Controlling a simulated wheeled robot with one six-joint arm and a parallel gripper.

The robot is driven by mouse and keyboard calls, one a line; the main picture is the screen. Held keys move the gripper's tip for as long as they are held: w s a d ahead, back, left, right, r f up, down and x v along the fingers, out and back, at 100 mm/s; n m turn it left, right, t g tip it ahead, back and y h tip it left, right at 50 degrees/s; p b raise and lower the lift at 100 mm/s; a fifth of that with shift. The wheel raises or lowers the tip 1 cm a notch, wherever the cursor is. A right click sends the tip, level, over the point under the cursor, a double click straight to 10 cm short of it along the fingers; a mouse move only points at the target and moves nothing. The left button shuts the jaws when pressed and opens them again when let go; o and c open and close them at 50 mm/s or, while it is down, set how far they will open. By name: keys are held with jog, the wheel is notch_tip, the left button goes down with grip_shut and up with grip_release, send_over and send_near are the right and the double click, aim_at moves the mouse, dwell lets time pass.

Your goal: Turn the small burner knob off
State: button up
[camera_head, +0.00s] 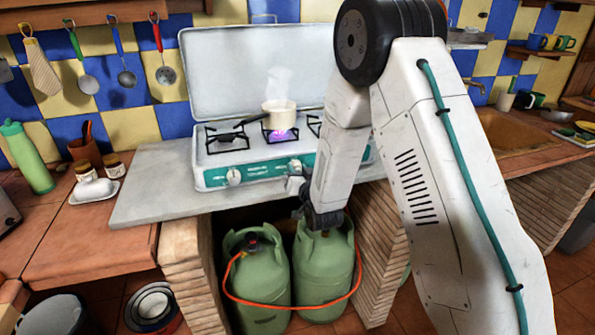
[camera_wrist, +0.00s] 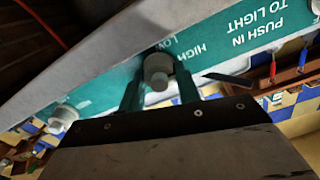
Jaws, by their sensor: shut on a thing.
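The white stove (camera_head: 240,170) has a teal front panel. A purple-blue flame (camera_head: 281,135) burns under a cream pot (camera_head: 279,116) on the middle burner, and steam rises from the pot. The left knob (camera_head: 233,176) is clear of my gripper. My gripper (camera_head: 297,184) is at the middle of the panel. In the wrist view its dark fingers (camera_wrist: 158,76) stand on either side of the round pale middle knob (camera_wrist: 157,66), shut on it. Upside-down HIGH and LOW labels show beside that knob. Another knob (camera_wrist: 62,117) shows at lower left. My arm hides the stove's right part.
Two green gas cylinders (camera_head: 258,285) with an orange hose stand under the counter, below my gripper. The raised stove lid (camera_head: 245,70) stands behind the burners.

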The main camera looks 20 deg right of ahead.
jog(key=m, duration=0.8)
jog(key=shift+f+m, duration=0.1)
jog(key=shift+m, duration=0.2)
jog(key=m, duration=0.4)
jog(key=shift+d+m, duration=0.1)
jog(key=shift+m, duration=0.2)
jog(key=m, duration=0.4)
jog(key=shift+f+m, duration=0.1)
jog(key=shift+m, duration=0.2)
jog(key=o, duration=1)
